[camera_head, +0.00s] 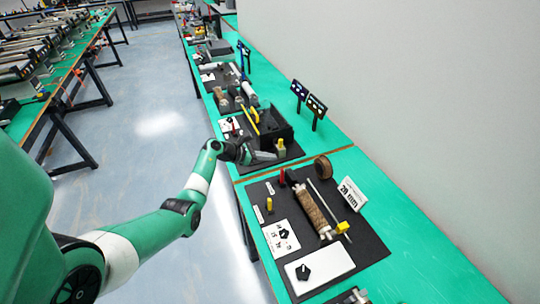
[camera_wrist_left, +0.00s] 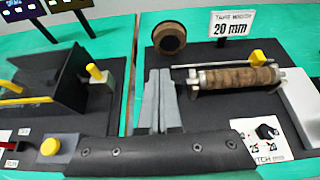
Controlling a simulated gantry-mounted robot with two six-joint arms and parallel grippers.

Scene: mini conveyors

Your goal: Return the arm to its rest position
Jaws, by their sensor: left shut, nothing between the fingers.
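My left arm (camera_head: 155,228) reaches in from the left in the head view, over the aisle to the green bench. Its gripper (camera_head: 270,156) is over the near edge of the dark station with the black bin. In the wrist view, the two grey fingers (camera_wrist_left: 159,78) are together, with nothing between them. They appear beside the left end of the brown roller (camera_wrist_left: 238,77), apart from it as far as I can tell. My right gripper is not in view.
The brown roller conveyor (camera_head: 310,208) lies on a dark mat, near a brown ring (camera_head: 323,167) and a "20 mm" sign (camera_head: 352,193). A black bin (camera_head: 272,127) and a yellow-topped post (camera_head: 281,146) stand close to the gripper. The floor aisle (camera_head: 145,125) is clear.

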